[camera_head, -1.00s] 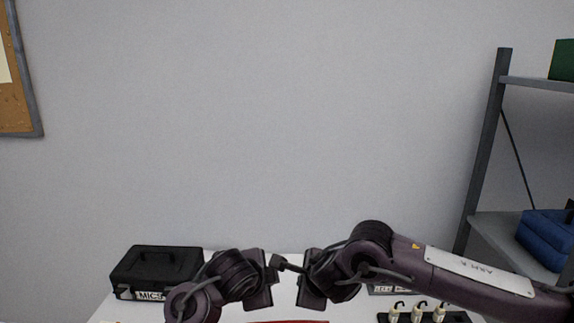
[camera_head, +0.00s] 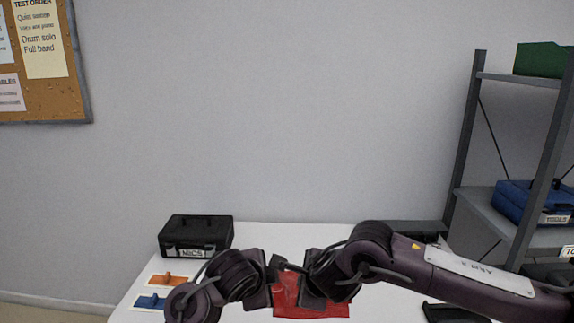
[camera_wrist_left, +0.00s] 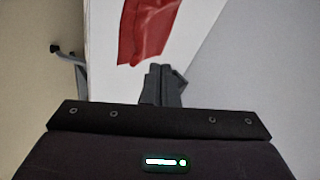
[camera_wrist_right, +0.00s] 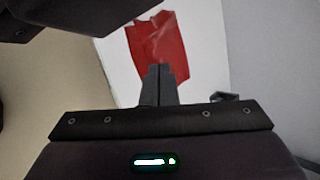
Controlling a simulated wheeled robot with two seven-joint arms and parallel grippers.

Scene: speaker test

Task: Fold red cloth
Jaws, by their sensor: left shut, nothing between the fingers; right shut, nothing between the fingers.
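The red cloth (camera_head: 328,309) lies on the white table (camera_head: 265,237), partly hidden by my grippers in the head view. It shows raised creases in the left wrist view (camera_wrist_left: 146,30) and the right wrist view (camera_wrist_right: 170,50). My left gripper (camera_head: 275,263) is shut and empty, in front of the cloth in the head view; its fingers show in the left wrist view (camera_wrist_left: 160,70). My right gripper (camera_head: 291,267) is shut and empty close beside it, its fingers also in the right wrist view (camera_wrist_right: 158,72). I cannot tell whether either touches the cloth.
A black MICS case (camera_head: 195,236) stands at the table's back left. An orange piece (camera_head: 167,280) and a blue piece (camera_head: 150,302) lie on the left. A grey shelf (camera_head: 480,215) with a blue tool case (camera_head: 520,202) stands on the right. The table's back middle is clear.

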